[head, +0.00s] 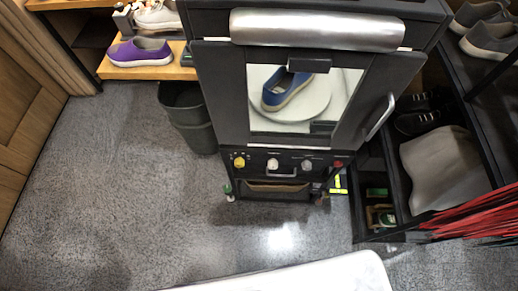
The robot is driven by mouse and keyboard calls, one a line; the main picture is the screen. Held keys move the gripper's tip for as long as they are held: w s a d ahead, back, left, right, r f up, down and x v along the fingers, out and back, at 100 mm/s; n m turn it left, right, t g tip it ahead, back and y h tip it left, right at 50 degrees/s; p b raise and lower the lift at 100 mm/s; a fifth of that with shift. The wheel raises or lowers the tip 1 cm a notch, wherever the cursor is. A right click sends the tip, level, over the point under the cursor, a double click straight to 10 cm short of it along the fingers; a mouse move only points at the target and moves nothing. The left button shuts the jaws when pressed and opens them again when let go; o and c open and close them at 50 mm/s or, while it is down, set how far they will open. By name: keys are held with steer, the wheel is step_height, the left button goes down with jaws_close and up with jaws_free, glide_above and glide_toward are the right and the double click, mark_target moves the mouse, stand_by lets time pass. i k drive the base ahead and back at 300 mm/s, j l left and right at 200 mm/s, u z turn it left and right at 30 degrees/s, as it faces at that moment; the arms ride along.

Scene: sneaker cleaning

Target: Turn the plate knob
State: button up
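A dark cleaning machine (218,95) stands upright in the middle of the head view. Its front window shows a blue sneaker (287,88) on a round white plate (312,103). Below the window is a row of knobs: a yellow knob (239,162) at left, a white knob (272,164), a grey knob (306,165) and a small red one (338,164) at right. Their labels are too small to read, so I cannot tell which is the plate knob. The door looks shut, with a curved handle (380,117) at its right. My gripper is not in view.
A dark bin (188,118) stands left of the machine. A wooden shelf (165,72) at the upper left holds a purple shoe (140,52). Dark shelving with shoes and a grey bag-like thing (443,165) is at right, near red strands (480,212).

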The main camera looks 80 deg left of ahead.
mark_target(273, 164)
steer(key=u, duration=2.2)
steer(key=k+l, duration=0.1)
steer(key=l, duration=0.85)
steer(key=k+l, duration=0.15)
steer(key=l, duration=0.3)
